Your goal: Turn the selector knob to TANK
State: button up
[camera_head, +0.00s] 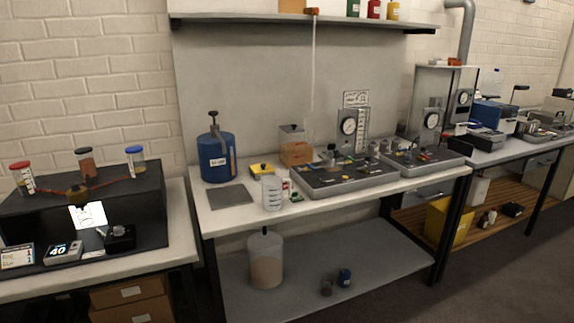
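The selector knob and any TANK marking are too small to make out. A grey panel tray (330,189) with small fittings lies on the middle bench. A round white gauge (348,126) on an upright plate stands behind it. A second similar tray (437,165) with another gauge (431,120) sits to its right. A blue cylinder (217,158) with a dark top handle stands upright at the bench's left. My gripper is not in view.
A black box stand (135,227) fills the left bench. A clear-walled jar (265,272) stands on the lower shelf. Dark floor shows at lower right.

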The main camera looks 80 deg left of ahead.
aim_at(74, 187)
jog(key=u, duration=4.1)
